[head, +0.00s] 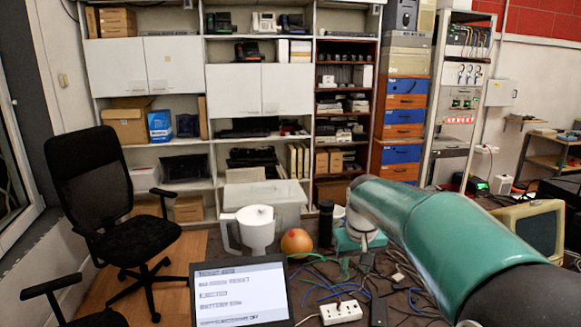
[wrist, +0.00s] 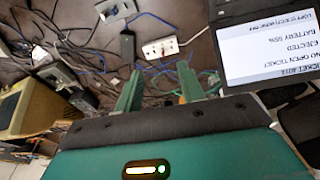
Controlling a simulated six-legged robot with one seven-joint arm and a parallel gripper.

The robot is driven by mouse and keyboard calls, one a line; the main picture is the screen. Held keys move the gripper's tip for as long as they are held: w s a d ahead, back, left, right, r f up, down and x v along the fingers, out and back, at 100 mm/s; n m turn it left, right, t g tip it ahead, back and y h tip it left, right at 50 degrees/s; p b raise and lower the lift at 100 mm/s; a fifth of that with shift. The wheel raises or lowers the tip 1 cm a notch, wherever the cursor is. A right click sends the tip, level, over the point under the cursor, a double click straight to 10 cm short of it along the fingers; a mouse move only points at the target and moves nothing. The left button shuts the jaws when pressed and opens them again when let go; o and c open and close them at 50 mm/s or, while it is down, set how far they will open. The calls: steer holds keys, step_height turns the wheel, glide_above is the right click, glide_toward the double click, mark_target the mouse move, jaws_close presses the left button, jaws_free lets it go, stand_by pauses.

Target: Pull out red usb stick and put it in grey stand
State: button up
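My gripper (wrist: 160,88) shows in the wrist view with its two green fingers spread apart and nothing between them. It hangs above the cluttered dark table. The open laptop (head: 241,294) stands at the front of the table in the head view; its screen also shows at the right in the wrist view (wrist: 265,48). I cannot make out the red USB stick for certain in either view. Two grey pieces lie to the left in the wrist view, one at the left (wrist: 62,75) and one at the top (wrist: 113,9); I cannot tell whether either is the grey stand.
A white power strip (head: 341,312) lies right of the laptop, among many tangled cables. A white jug (head: 256,228) and an orange round object (head: 296,242) stand behind the laptop. An old beige monitor (head: 531,228) is at the right. A black office chair (head: 105,200) stands left.

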steer(key=w+f+g, duration=0.1)
steer(key=w+f, duration=0.7)
steer(key=w, duration=0.1)
steer(key=g, duration=0.1)
glide_above(339, 300)
steer(key=shift+n, duration=0.4)
step_height(339, 300, down, 11)
steer(key=shift+r, duration=0.15)
steer(key=shift+f, duration=0.2)
steer(key=shift+f, duration=4.4)
jaws_close()
steer(key=shift+r, duration=0.15)
